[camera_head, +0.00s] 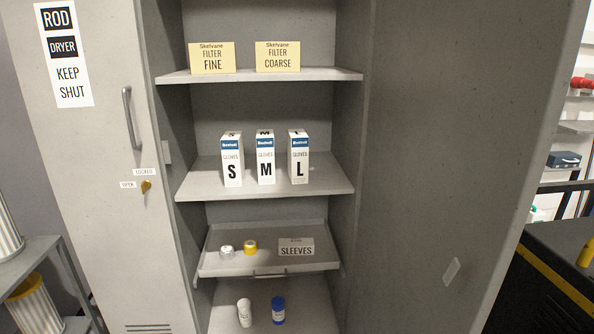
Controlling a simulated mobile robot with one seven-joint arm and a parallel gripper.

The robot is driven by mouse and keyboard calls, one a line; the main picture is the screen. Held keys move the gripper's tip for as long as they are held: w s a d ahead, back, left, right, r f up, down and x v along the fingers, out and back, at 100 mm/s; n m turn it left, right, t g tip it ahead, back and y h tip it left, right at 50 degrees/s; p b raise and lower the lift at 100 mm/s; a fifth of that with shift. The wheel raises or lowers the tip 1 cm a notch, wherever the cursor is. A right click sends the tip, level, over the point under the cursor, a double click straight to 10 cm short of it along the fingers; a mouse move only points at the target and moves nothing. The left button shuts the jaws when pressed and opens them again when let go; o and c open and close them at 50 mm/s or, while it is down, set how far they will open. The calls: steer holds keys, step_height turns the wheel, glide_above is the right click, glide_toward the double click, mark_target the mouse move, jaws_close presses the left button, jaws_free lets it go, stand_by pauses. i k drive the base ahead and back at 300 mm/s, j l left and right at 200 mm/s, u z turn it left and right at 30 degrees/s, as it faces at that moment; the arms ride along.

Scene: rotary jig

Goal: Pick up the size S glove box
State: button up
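The size S glove box (231,160) is white with a blue band and a large black S. It stands upright at the left of a row on the second shelf (325,180) of an open grey cabinet. The size M glove box (265,158) stands just right of it with a narrow gap. The size L glove box (299,158) stands at the right end of the row. My gripper is not in view.
The cabinet's right door (450,150) stands open; the left door (110,200) with a handle is at the left. Filter boxes (212,58) stand on the shelf above. Below, a pull-out tray (225,268) holds tape rolls and a sleeves pack (296,248). Bottles (278,310) stand at the bottom.

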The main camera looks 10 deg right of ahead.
mark_target(232, 147)
steer(key=i+j+z, duration=0.35)
steer(key=i, duration=0.2)
steer(key=i+j+z, duration=0.3)
steer(key=i, duration=0.2)
steer(key=i+j+z, duration=0.2)
steer(key=i+j, duration=0.25)
steer(key=i+j+z, duration=0.2)
steer(key=i+j, duration=0.25)
steer(key=j, duration=0.15)
